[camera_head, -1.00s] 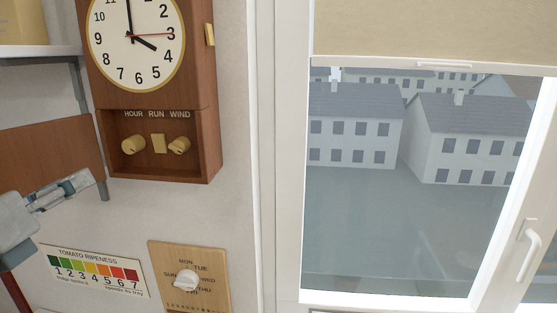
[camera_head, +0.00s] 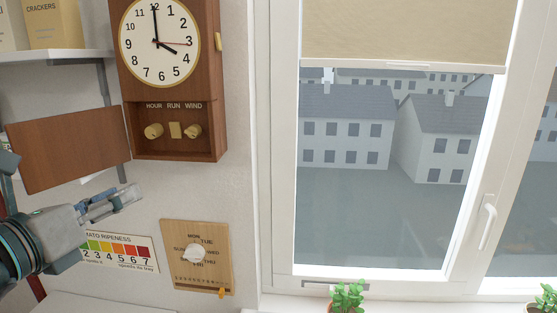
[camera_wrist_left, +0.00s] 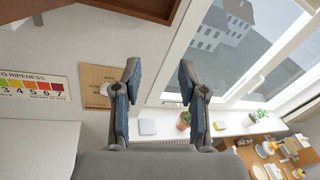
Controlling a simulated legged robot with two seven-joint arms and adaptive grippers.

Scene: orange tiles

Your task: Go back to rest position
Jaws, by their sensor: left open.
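My left gripper (camera_head: 115,203) comes in from the left in the head view, in front of the wall and over the upper edge of the tomato ripeness chart (camera_head: 120,254). In the left wrist view my left gripper (camera_wrist_left: 160,88) is open, with its two fingers well apart and nothing between them. The wooden wall clock (camera_head: 172,85) hangs above and to the right of it, with knobs marked hour, run and wind. The wooden weekday dial board (camera_head: 215,262) is to its lower right. My right gripper is not in view.
A wall shelf (camera_head: 55,55) holds a crackers box (camera_head: 52,28) at upper left. A brown wooden panel (camera_head: 68,148) is below it. A window (camera_head: 345,220) with a blind fills the right. Potted plants (camera_head: 348,297) stand on the sill. A cluttered wooden table (camera_wrist_left: 272,150) is at lower right.

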